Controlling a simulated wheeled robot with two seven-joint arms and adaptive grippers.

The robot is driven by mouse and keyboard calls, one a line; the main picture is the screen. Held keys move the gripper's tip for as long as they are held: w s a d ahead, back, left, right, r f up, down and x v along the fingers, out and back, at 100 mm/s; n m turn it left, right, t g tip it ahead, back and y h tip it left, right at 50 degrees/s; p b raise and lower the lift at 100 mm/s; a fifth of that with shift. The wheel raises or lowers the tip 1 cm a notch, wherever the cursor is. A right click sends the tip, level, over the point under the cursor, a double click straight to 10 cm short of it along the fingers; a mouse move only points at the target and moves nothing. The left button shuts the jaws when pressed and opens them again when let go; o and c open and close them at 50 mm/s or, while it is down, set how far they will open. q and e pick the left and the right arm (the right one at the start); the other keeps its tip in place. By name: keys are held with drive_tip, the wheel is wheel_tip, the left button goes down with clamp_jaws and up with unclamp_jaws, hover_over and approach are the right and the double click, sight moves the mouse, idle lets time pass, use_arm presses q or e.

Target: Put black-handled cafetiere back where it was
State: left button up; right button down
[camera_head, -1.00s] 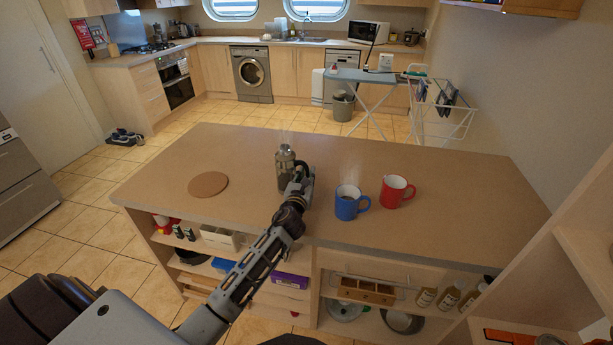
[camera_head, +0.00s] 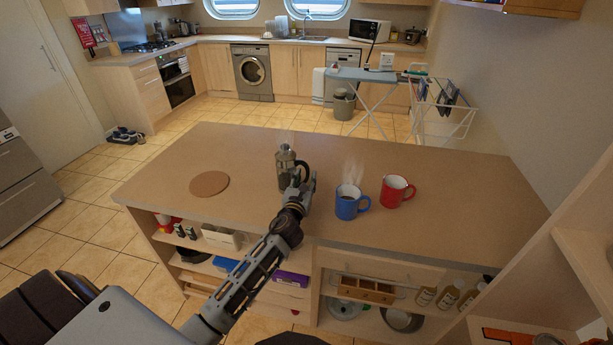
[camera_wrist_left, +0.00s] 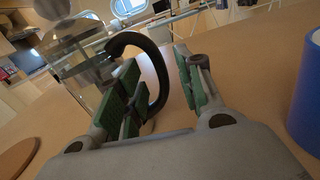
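The cafetiere (camera_head: 285,170), a glass jug with a metal lid and black handle, stands upright on the island worktop (camera_head: 240,215). Its handle (camera_wrist_left: 160,75) shows large in the left wrist view. My left gripper (camera_head: 303,182) is at the handle side of the cafetiere, low over the worktop. In the wrist view its green-padded fingers (camera_wrist_left: 160,92) are apart, with the handle between and just beyond them; I see no grip on it. A round brown mat (camera_head: 209,184) lies bare to the left of the cafetiere. My right gripper is out of view.
A steaming blue mug (camera_head: 348,204) with dark drink stands close to the right of my left gripper. A red mug (camera_head: 395,191) stands further right. The worktop's far side and left end are clear. Shelves with several items lie below the front edge.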

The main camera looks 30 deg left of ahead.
use_arm(q)
drive_tip(key=shift+v, duration=3.85)
drive_tip(key=shift+s, duration=0.25)
drive_tip(key=shift+s+d, duration=0.1)
drive_tip(key=shift+s, duration=0.2)
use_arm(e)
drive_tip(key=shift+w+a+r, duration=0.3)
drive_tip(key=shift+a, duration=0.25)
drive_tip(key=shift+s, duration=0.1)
